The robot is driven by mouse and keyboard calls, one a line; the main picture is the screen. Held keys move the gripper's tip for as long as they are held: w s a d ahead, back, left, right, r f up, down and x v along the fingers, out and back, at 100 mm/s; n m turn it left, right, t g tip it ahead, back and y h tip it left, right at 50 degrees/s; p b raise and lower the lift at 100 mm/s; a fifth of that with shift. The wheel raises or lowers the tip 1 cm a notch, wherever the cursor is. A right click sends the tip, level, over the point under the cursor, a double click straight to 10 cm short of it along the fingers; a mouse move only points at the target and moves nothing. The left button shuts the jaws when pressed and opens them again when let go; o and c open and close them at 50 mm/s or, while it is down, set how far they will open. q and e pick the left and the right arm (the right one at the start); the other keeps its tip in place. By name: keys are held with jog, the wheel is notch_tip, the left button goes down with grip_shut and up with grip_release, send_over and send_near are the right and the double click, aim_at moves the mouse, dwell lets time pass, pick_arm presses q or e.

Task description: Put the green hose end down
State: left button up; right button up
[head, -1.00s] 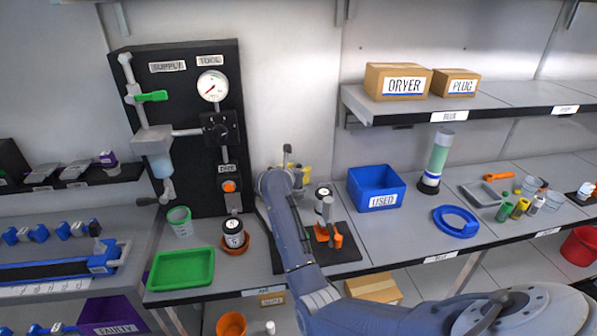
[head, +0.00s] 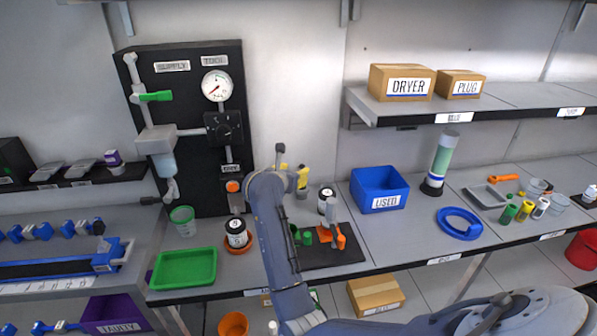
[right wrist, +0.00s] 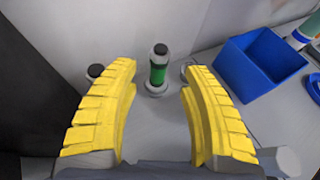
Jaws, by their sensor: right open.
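My right gripper (head: 293,179) is by the back wall, between the black panel and the blue bin, partly hidden by its own wrist. In the right wrist view its yellow fingers (right wrist: 160,98) are spread wide. A green cylinder with a black top and grey ends (right wrist: 158,72), which looks like the green hose end, stands upright on the bench by the wall. It shows in the gap beyond the fingers, with no finger seen touching it. In the head view I cannot make it out behind my arm. My left gripper is not in view.
The blue bin (head: 379,190) stands to the right. A dark mat (head: 345,257) holds a green piece (head: 307,238) and an orange holder (head: 340,238). The bench right of the mat has clear room.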

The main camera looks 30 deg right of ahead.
jog(key=shift+v, duration=1.75)
jog(key=shift+s, duration=0.1)
